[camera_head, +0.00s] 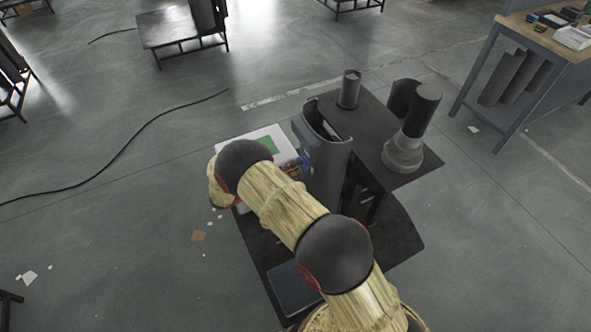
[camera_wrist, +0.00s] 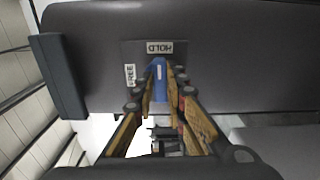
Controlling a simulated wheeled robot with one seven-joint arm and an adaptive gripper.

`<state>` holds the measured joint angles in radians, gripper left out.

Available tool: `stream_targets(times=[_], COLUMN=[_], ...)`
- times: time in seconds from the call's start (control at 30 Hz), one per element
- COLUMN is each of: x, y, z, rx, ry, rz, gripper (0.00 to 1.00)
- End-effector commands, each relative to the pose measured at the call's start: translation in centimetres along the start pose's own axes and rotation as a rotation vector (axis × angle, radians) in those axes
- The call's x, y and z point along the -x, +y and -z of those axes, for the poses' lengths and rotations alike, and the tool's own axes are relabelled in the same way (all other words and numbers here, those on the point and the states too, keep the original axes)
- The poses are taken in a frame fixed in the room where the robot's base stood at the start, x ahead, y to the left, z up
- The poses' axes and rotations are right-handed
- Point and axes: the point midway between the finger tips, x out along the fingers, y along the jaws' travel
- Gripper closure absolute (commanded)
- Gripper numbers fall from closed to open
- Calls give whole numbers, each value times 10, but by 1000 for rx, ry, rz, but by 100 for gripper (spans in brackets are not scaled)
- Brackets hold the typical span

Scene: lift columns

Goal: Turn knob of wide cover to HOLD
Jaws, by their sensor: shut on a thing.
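The wide cover (camera_head: 328,172) is a dark grey curved shell at the middle of the head view, and its grey surface (camera_wrist: 220,60) fills much of the wrist view. A dark plate on it carries a HOLD label (camera_wrist: 160,47), upside down, and a FREE label (camera_wrist: 129,75), turned sideways, to the left. The blue knob (camera_wrist: 160,70) is long and narrow, with its upper end just below HOLD. My gripper (camera_wrist: 161,85) is shut on the knob, one finger on each side. In the head view, my arm hides most of the gripper and the knob.
A dark table (camera_head: 370,125) bears a short grey cylinder (camera_head: 349,92) and a taller column (camera_head: 413,125) with a curved cover behind it. A white panel with a green patch (camera_head: 265,147) lies beside my arm. A workbench (camera_head: 545,40) stands at the upper right. The floor at left is mostly clear, with a cable.

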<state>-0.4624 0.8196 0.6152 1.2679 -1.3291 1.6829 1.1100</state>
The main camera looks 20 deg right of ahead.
Motion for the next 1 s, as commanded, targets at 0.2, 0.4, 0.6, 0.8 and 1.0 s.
stream_targets(times=[0.2,0.4,0.6,0.8,1.0], x=[0,0,0,0,0], y=[-2,-2,-2,-2,-1], z=[-1,-1,-1,-1,0], rx=[-41,-51,-50,-50,-50], ry=[0,-1,-1,-1,0], rz=[1,1,1,1,1], gripper=[100,100,100,78,68])
